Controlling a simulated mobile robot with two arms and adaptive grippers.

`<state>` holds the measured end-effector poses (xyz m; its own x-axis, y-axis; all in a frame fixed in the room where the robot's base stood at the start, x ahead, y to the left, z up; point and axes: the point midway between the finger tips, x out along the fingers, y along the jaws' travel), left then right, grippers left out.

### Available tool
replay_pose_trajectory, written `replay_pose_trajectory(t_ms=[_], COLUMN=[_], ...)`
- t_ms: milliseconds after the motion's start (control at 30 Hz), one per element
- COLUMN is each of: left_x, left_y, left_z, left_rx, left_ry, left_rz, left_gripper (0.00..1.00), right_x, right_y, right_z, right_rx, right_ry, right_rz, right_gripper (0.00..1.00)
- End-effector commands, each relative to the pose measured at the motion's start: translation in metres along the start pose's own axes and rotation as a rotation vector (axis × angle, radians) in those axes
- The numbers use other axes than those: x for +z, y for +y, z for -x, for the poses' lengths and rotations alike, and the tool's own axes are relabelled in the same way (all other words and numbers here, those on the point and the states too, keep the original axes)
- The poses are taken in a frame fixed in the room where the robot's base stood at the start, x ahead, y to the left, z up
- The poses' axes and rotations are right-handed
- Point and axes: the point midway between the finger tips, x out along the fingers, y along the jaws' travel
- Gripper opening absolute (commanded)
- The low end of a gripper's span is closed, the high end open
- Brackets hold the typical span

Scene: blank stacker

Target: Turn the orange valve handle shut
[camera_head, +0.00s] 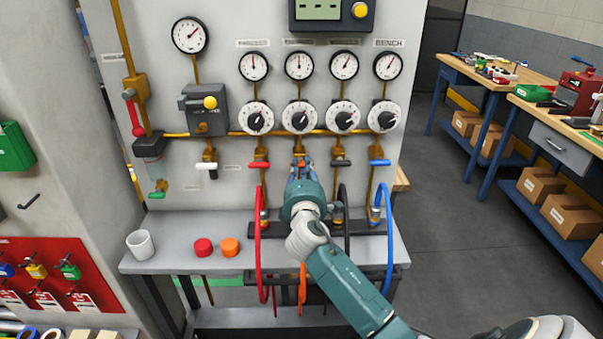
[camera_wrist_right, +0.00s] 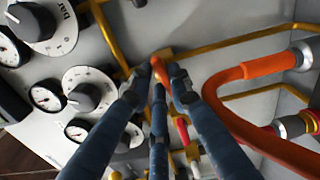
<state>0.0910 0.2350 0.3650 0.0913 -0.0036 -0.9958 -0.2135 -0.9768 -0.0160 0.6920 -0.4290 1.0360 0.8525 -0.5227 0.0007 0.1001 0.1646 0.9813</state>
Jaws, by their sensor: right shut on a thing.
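The orange valve handle (camera_wrist_right: 159,68) shows between the fingertips of my right gripper (camera_wrist_right: 157,88) in the right wrist view. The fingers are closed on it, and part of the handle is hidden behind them. In the head view my right gripper (camera_head: 302,168) reaches up to the panel, at the second valve from the left in the row, and covers most of that handle. A red handle (camera_head: 259,165) is to its left; a black handle (camera_head: 341,163) and a blue handle (camera_head: 380,163) are to its right. My left gripper is in neither view.
Red (camera_head: 259,240), black and blue (camera_head: 388,240) hoses hang close beside my right arm. An orange hose (camera_wrist_right: 240,110) arches right of the fingers in the wrist view. Dials (camera_head: 300,117) sit above. A white cup (camera_head: 141,244) and two caps stand on the shelf (camera_head: 185,228).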

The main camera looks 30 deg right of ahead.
Motion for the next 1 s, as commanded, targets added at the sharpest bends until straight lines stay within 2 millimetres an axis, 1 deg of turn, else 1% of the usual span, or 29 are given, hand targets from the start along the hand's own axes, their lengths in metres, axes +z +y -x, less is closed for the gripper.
replay_pose_trajectory(t_ms=[33,100,400,967,1000], left_x=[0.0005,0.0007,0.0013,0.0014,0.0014], left_y=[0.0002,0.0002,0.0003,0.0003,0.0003], left_z=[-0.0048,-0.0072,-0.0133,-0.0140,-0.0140], left_rx=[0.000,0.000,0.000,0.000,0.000], left_ry=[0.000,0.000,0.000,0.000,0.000], left_rz=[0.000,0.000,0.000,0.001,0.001], left_gripper=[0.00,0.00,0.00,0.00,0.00], right_x=[-0.0007,-0.0005,0.0006,0.0006,0.0006], right_y=[-0.0034,-0.0036,-0.0033,-0.0029,-0.0029], right_z=[0.0002,0.0001,0.0001,0.0001,0.0001], right_rx=[-0.002,-0.003,-0.003,-0.004,-0.004], right_ry=[0.000,0.000,-0.001,0.000,0.000], right_rz=[-0.035,-0.076,-0.187,-0.211,-0.212], right_gripper=[0.00,0.00,0.00,0.00,0.27])
